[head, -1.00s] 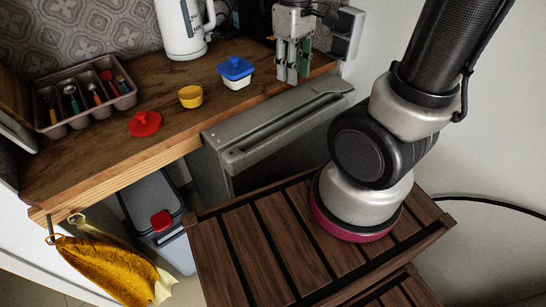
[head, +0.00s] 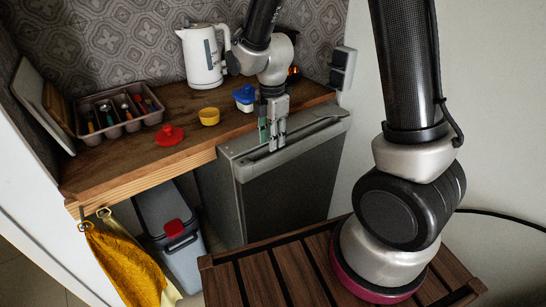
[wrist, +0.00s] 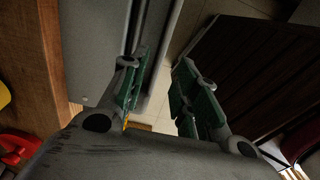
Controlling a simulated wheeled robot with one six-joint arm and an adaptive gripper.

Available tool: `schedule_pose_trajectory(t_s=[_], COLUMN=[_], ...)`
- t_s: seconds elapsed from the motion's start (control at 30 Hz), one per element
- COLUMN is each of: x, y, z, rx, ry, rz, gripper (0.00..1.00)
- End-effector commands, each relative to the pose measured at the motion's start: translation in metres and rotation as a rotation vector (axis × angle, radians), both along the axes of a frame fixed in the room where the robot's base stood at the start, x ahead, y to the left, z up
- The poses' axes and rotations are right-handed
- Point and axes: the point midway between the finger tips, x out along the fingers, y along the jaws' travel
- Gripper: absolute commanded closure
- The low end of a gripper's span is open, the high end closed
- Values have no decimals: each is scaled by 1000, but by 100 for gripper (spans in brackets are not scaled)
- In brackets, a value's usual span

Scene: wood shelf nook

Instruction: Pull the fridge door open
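The grey fridge (head: 290,190) stands under the right end of the wooden counter, and its door looks shut. A long pale handle bar (head: 318,131) with a slot behind it runs along the door's top edge. My gripper (head: 272,143) points down at this edge, left of its middle. In the wrist view my gripper (wrist: 160,88) is open, its green-padded fingers apart. The handle bar (wrist: 155,70) lies between them, close to the left finger and apart from the right one. Whether the left finger touches it is unclear.
On the counter (head: 125,168) are a white kettle (head: 203,58), a blue-lidded container (head: 244,95), a yellow cup (head: 209,116), a red lid (head: 170,135) and a cutlery tray (head: 120,112). A grey bin (head: 185,255) stands left of the fridge. My slatted base is close in front.

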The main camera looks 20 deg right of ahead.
Motion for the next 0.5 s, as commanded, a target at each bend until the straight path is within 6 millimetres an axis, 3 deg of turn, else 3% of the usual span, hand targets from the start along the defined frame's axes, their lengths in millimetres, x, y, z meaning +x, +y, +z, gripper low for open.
schedule_pose_trajectory(t_s=[0.3, 0.5], x=[-1, -1], y=[-1, 0], z=[-53, -68], rx=[-2, -1], ry=[6, 2], rz=[-3, -4], gripper=[70, 70])
